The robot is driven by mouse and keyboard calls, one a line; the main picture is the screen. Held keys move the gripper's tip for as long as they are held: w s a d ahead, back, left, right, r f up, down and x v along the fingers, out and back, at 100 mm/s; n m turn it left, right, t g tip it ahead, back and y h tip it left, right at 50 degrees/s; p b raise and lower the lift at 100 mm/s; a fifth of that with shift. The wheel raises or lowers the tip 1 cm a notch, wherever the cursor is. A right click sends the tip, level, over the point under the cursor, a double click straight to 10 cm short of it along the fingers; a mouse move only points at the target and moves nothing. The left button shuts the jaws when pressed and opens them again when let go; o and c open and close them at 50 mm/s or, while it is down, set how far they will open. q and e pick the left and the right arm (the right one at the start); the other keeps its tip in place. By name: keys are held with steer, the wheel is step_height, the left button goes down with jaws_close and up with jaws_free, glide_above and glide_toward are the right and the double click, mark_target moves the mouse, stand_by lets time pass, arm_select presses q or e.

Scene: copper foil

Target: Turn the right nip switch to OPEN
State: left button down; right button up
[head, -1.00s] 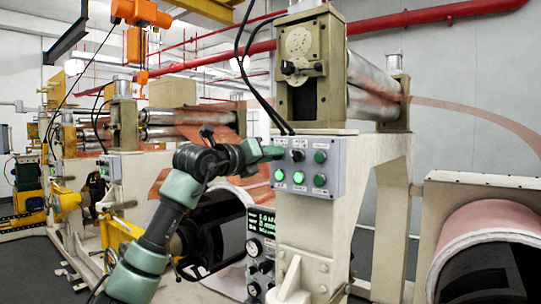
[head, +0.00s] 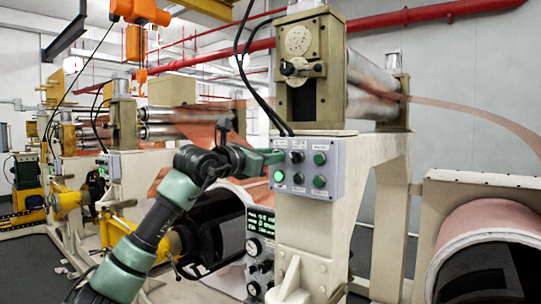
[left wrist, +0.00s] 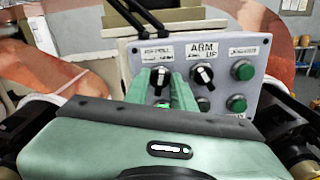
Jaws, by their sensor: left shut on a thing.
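The grey switch panel (head: 332,172) is on the cream machine stand. In the left wrist view, the panel (left wrist: 222,60) carries a black rotary knob (left wrist: 160,75) with a white mark under the left label, which seems to read NIP ROLL. A second black knob (left wrist: 204,77) sits beside it under ARM UP; it also shows in the head view (head: 297,157). My left gripper (head: 279,157) has its green fingers on either side of the left knob and is shut on it. The fingers hide the knob's sides. My right gripper is not in view.
Green buttons (head: 319,158) sit on the panel's right. A lit green lamp (head: 278,176) is at lower left. Black cables (head: 241,60) hang above the panel. Gauges (head: 254,246) are below it. A copper roll (head: 488,225) stands at right.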

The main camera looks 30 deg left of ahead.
arm_select(q)
steer(key=shift+m, duration=1.4)
steer(key=shift+f, duration=0.1)
steer(key=c, duration=1.5)
jaws_free()
steer(key=shift+c, duration=0.2)
steer(key=shift+s, duration=0.1)
steer(key=s+b, duration=0.3)
steer(key=s, duration=0.4)
steer(key=shift+s+a+b, duration=0.25)
steer(key=shift+s+b, duration=0.05)
